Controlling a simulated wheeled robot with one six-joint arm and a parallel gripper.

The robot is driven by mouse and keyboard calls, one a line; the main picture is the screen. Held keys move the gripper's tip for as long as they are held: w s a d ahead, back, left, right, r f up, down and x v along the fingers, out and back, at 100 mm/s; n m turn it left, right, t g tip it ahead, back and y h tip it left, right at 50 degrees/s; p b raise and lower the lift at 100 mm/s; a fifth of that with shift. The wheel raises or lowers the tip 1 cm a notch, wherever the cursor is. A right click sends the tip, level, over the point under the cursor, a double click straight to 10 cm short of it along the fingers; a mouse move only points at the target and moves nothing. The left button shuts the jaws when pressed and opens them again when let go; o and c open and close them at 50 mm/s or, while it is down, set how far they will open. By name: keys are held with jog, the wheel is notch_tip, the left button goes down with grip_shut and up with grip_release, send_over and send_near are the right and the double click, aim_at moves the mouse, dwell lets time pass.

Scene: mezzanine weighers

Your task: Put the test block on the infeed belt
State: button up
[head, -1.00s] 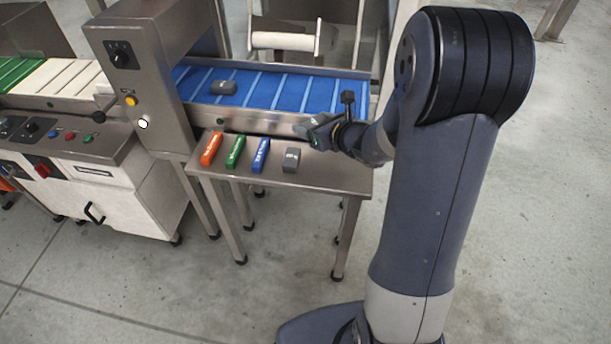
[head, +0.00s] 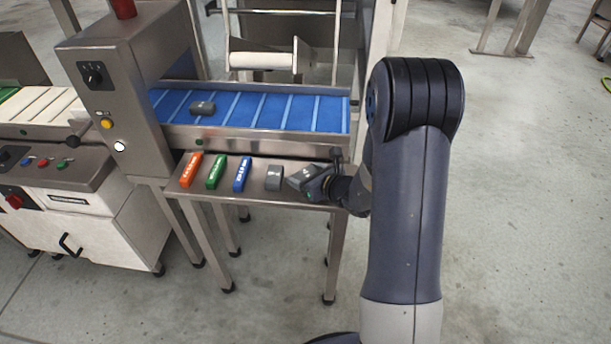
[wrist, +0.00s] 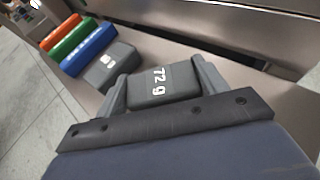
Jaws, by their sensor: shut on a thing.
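A dark grey block marked "72 g" (wrist: 162,84) sits between the two fingers of my gripper (wrist: 160,80) in the wrist view, and the fingers are shut on it. In the head view my gripper (head: 312,181) is low over the right part of the steel table (head: 290,198); whether the block touches the table I cannot tell. The infeed belt (head: 270,110) is blue with light cross bars and runs behind the table, higher than its top. A dark grey block (head: 203,107) lies on the belt's left part.
On the table, left of my gripper, stand an orange piece (head: 190,167), a green piece (head: 216,172), a blue piece (head: 242,174) and another grey block (head: 274,178), close by. A steel housing (head: 120,95) stands at the belt's left end. The belt's middle and right are clear.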

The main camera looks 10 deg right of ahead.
jog(key=shift+f, duration=0.15)
jog(key=o, duration=0.7)
